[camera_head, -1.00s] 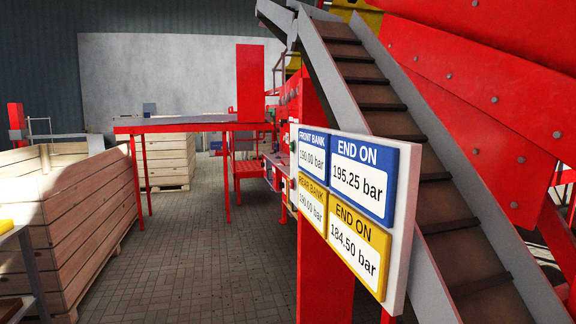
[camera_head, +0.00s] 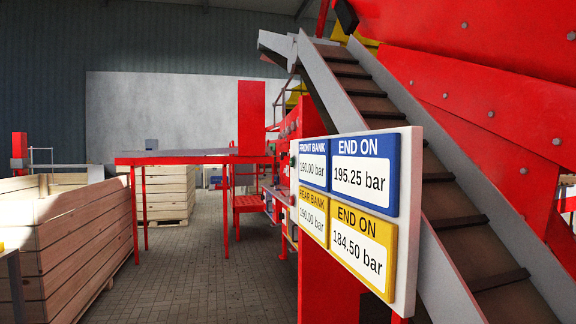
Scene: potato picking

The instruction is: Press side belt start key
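A red machine (camera_head: 303,125) stands in the middle of the view, beyond a pressure sign. Small dark knobs or buttons show on its side facing the aisle, too small to tell apart. I cannot make out which, if any, is the side belt start key. An inclined conveyor belt (camera_head: 437,190) with dark cleats and grey side rails rises from lower right to upper middle. My gripper is not in view.
A white sign board (camera_head: 407,225) with blue and yellow pressure plates stands close at right. Wooden crates (camera_head: 75,245) (camera_head: 165,190) stand at left and behind. A red-legged platform (camera_head: 185,158) spans the middle. The paved aisle (camera_head: 200,270) is free.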

